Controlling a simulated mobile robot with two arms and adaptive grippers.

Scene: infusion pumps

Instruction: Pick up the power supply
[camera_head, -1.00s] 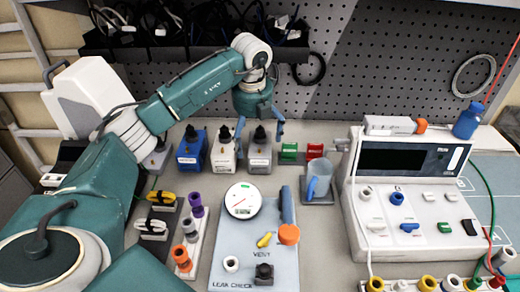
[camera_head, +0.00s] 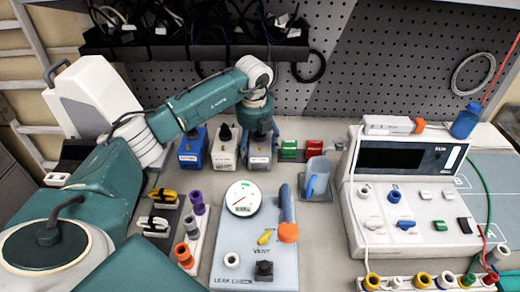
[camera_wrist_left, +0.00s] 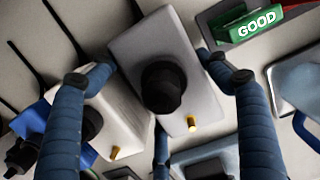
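Three small labelled boxes with black tops stand in a row at the back of the bench: a blue box (camera_head: 193,150), a white box (camera_head: 224,152) and a grey box (camera_head: 260,160). Their labels are too small to read, so I cannot tell for certain which is the power supply. My left gripper (camera_head: 259,138) points down over the grey box. In the left wrist view its blue fingers (camera_wrist_left: 155,75) are spread, one on each side of the grey box (camera_wrist_left: 190,60) with its black knob and yellow stub. I cannot see firm contact. My right gripper is out of view.
The white box (camera_wrist_left: 125,120) sits close beside the left finger. A leak-check board (camera_head: 225,268) lies nearer.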

